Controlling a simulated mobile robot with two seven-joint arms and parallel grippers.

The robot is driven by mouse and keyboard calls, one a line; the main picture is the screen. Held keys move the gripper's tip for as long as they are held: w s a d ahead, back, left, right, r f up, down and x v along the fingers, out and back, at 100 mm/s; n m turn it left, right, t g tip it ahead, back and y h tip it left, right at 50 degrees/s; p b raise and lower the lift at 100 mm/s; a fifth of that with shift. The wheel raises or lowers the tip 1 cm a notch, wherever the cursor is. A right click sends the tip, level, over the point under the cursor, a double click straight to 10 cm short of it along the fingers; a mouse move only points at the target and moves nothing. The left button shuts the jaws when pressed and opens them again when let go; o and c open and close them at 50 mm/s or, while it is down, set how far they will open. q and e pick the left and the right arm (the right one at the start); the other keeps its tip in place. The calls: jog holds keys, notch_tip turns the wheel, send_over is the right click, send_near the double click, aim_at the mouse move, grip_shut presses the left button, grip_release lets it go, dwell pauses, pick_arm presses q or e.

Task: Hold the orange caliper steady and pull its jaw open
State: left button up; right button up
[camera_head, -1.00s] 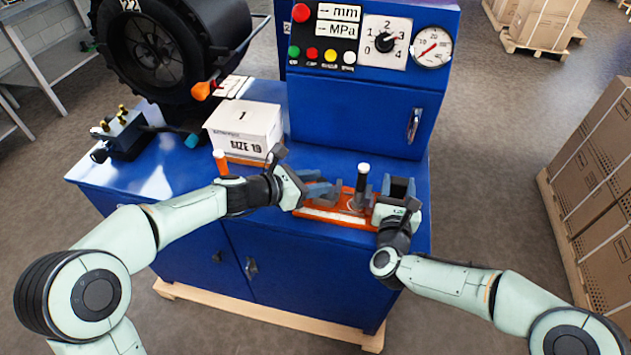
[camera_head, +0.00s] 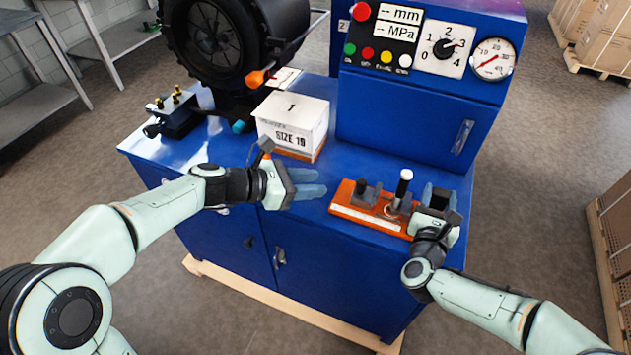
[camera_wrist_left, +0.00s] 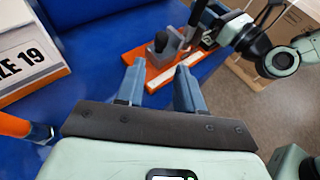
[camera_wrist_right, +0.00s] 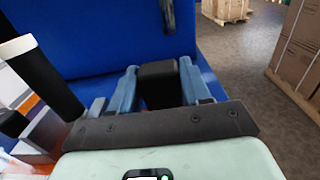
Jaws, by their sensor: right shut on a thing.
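The orange caliper (camera_head: 372,214) lies on the blue bench top near its front edge. It is a flat orange base with a white strip, small grey and dark blocks, and an upright dark lever (camera_head: 403,188) with a white tip. It also shows in the left wrist view (camera_wrist_left: 160,75). My left gripper (camera_head: 322,183) is open and empty, left of the caliper, fingers pointing at it with a gap. My right gripper (camera_head: 440,198) is shut on a dark block (camera_wrist_right: 158,85) at the caliper's right end. The fingers partly hide that end.
A white box marked SIZE 19 (camera_head: 292,120) stands on the bench behind my left gripper. An orange-tipped handle (camera_head: 256,78) sticks out behind it. The blue cabinet with gauges (camera_head: 425,60) rises behind the caliper. Bare bench top lies between box and caliper.

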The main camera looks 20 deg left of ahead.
jog(key=o, duration=1.2)
jog(key=shift+o, duration=0.2)
